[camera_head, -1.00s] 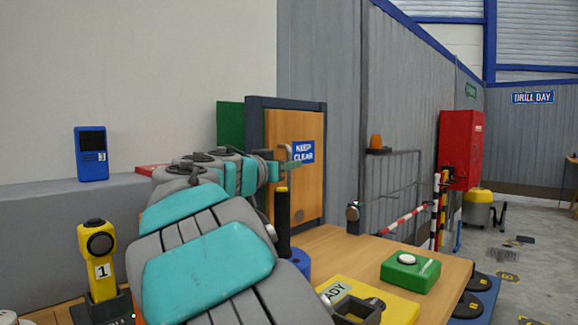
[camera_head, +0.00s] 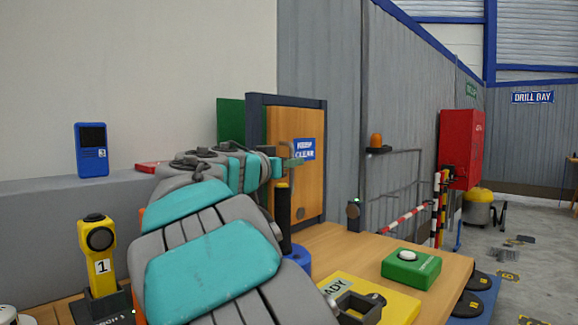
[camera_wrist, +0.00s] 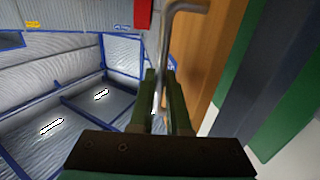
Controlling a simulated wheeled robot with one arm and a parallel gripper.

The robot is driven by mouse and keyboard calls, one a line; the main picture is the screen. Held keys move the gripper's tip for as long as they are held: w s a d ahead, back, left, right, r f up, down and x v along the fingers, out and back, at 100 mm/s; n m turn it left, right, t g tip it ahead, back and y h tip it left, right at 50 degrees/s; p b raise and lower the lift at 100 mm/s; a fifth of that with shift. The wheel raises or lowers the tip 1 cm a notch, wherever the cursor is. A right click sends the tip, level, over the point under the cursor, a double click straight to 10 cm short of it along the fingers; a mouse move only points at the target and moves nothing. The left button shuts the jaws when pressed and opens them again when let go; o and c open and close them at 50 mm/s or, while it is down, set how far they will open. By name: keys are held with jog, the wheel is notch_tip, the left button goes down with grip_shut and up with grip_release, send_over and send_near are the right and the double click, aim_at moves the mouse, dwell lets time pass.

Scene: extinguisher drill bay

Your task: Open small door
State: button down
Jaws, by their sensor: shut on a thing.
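The small door (camera_head: 311,200) is a wooden panel in a dark blue frame, with a blue "KEEP CLEAR" sign (camera_head: 305,149) on it. In the head view my gripper (camera_head: 291,162) is at the door's upper left part, beside the sign; my arm hides part of the door's left side. In the wrist view the bent metal handle (camera_wrist: 166,45) passes between the fingers of my gripper (camera_wrist: 161,90), which is shut on it. The wooden door (camera_wrist: 213,50) stands just right of the handle. I cannot tell whether the door is ajar.
A yellow device marked 1 (camera_head: 97,250) stands left of my arm. Floor at the right is partly open.

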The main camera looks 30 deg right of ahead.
jog(key=shift+s+d+b, duration=0.65)
jog(key=shift+s+b, duration=0.1)
jog(key=shift+s, duration=0.05)
jog(key=c, duration=1.2)
grip_release()
jog(key=shift+o, duration=0.2)
